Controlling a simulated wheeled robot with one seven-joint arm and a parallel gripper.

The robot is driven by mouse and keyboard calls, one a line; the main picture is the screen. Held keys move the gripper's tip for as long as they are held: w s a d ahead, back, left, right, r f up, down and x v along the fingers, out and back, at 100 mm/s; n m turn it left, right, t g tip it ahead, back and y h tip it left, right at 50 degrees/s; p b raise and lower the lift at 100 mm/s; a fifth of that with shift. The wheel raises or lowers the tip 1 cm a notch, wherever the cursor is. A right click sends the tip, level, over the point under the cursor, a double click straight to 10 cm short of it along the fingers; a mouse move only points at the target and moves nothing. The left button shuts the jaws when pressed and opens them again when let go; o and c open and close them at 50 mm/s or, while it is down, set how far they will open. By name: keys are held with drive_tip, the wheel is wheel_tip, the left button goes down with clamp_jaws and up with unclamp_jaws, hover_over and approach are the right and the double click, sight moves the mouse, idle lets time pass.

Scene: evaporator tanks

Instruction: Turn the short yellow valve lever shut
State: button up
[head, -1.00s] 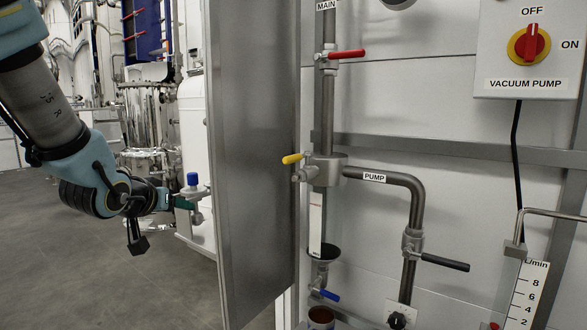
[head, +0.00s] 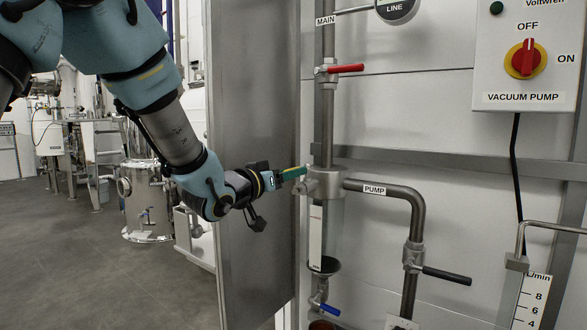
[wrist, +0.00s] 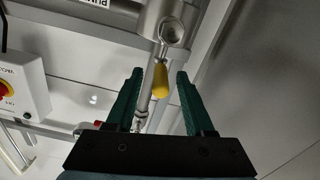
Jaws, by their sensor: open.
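The short yellow valve lever (wrist: 160,80) shows in the wrist view, hanging from a grey metal valve body (wrist: 160,18). It lies between the two green fingers of my gripper (wrist: 158,82), with a gap on both sides. My gripper is open.
A red lever (head: 346,69) is above on the same pipe, a blue lever (head: 329,309) below, and a black lever (head: 447,275) on the PUMP pipe (head: 410,203). A metal cabinet door (head: 255,240) stands close beside my arm. The vacuum pump switch (head: 526,59) is at upper right.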

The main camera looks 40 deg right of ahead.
drive_tip(key=shift+x, duration=1)
clamp_jaws()
idle(0.8)
